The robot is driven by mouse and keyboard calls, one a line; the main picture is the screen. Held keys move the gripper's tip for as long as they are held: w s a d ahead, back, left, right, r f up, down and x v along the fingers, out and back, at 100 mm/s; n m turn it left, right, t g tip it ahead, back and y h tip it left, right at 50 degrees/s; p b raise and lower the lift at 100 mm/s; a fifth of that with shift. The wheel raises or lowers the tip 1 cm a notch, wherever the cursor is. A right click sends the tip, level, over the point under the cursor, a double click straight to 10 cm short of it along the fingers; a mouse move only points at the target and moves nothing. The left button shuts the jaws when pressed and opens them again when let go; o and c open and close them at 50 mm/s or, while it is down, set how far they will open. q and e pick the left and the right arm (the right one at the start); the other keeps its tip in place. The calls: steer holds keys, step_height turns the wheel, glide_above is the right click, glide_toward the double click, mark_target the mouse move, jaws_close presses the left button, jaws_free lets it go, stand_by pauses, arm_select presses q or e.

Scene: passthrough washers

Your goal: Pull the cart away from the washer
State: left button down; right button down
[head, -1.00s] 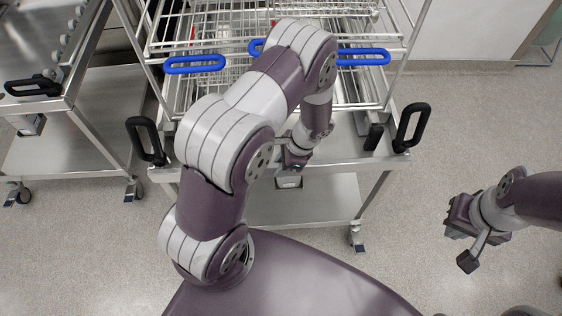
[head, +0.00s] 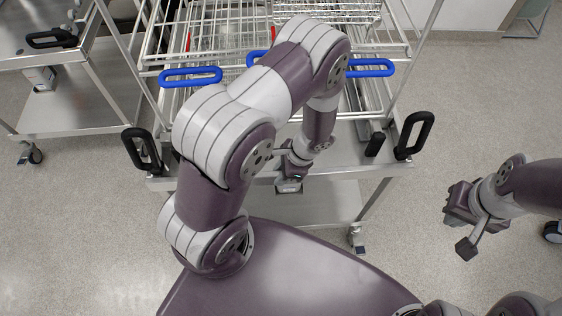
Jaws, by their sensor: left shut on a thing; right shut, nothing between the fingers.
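The cart (head: 340,172) is a steel trolley with a flat top, filling the upper middle of the head view. It has a black loop handle (head: 141,150) at its left front corner and another (head: 414,135) at its right. My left gripper (head: 291,182) is shut at the middle of the cart's front edge, by a small grey latch block. The fingertips are small and partly hidden, so the exact grip is unclear. My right gripper (head: 452,210) is shut and empty, over the floor to the right of the cart. I see no washer.
Wire racks (head: 222,35) with blue handles (head: 190,77) stand on the cart. A second steel cart (head: 75,100) with a black handle stands at the left. A pale wall (head: 470,15) is at the back.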

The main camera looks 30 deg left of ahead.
arm_select(q)
steer(key=shift+s+d+r, duration=0.1)
steer(key=shift+s+d, duration=0.3)
steer(key=shift+s, duration=0.3)
steer(key=shift+s+d, duration=0.4)
steer(key=shift+s, duration=0.25)
steer(key=c, duration=1)
jaws_free()
steer(key=p+v, duration=0.1)
steer(key=v, duration=1.1)
steer(key=shift+r, duration=0.35)
